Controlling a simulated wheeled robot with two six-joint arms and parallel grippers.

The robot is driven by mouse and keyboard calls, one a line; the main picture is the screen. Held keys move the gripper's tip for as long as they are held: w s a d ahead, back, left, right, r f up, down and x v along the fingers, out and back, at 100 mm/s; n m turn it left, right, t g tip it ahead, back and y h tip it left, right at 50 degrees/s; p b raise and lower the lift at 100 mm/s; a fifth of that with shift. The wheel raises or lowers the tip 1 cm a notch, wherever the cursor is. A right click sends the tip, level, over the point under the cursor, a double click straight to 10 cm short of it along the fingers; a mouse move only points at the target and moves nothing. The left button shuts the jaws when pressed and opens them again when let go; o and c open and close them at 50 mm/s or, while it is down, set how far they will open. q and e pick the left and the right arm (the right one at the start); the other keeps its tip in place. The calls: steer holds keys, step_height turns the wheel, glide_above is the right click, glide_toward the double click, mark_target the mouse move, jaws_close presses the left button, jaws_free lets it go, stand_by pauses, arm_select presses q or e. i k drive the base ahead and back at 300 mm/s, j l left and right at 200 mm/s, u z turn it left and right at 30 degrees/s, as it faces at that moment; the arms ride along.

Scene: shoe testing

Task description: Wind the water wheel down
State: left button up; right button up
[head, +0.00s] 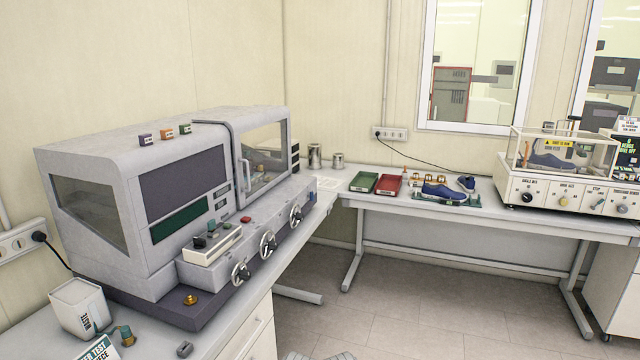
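A large grey test machine (165,205) stands on the left bench. Three handwheels stick out along its lower front: a near wheel (240,272), a middle wheel (268,243) and a far wheel (296,214). Each has a pale metal rim and a dark part. I cannot read any label that tells which one is the water wheel, nor how far each is turned. Neither of my grippers is in view, and nothing touches the wheels.
A control box (212,244) with knobs sits on the machine's front ledge. A white container (82,308) stands at the near left. The back bench holds a green tray (364,182), a red tray (388,185) and a blue shoe (443,191).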

mark_target(299, 217)
steer(key=i+l, duration=0.2)
steer(key=i, duration=0.3)
steer(key=i+l, duration=0.2)
steer(key=i, duration=0.25)
steer(key=i+l, duration=0.15)
steer(key=i, duration=0.35)
steer(key=i+l, duration=0.2)
steer(key=i, duration=0.3)
steer(key=i+l, duration=0.2)
steer(key=i, duration=0.3)
